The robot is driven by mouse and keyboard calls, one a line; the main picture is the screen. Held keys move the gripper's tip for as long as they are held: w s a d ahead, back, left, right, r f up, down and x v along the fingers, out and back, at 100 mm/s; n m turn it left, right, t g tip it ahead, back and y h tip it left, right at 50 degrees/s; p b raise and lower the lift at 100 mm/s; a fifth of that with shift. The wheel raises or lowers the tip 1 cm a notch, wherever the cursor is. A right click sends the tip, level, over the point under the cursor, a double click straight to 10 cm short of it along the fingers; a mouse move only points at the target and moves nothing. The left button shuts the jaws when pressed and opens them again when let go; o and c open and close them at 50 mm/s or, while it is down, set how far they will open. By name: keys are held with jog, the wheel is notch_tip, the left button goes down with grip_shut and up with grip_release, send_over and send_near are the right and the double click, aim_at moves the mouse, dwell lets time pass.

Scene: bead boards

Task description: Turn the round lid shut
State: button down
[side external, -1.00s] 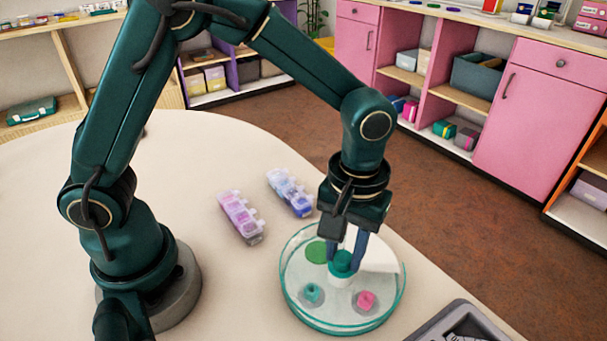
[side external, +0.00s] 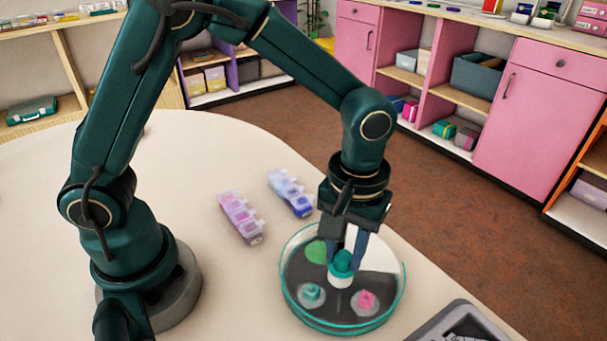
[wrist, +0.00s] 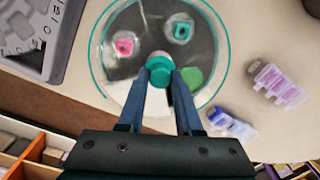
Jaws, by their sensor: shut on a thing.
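The round lid (side external: 381,315) is clear with a teal rim and covers a round dish on the table. Its teal knob (side external: 342,260), with a white collar below, stands at the middle. My gripper (side external: 346,256) points down, with its two blue fingers shut on the knob from either side. The wrist view shows the knob (wrist: 159,68) between the fingertips. A green patch (side external: 316,252), a teal piece (side external: 312,292) and a pink piece (side external: 366,299) show in the round. How the lid's edge sits on the dish cannot be told.
A purple bead box (side external: 240,217) and a blue bead box (side external: 290,193) lie beyond the dish, to its left. A grey tray (side external: 460,322) is close at the right, near the table's edge. Bare table (side external: 235,290) lies left of the dish.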

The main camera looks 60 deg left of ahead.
aim_at(344, 256)
dwell(0.3)
jog(key=shift+m, duration=1.5)
jog(key=c, duration=0.6)
grip_release()
jog(key=shift+r, duration=2.6)
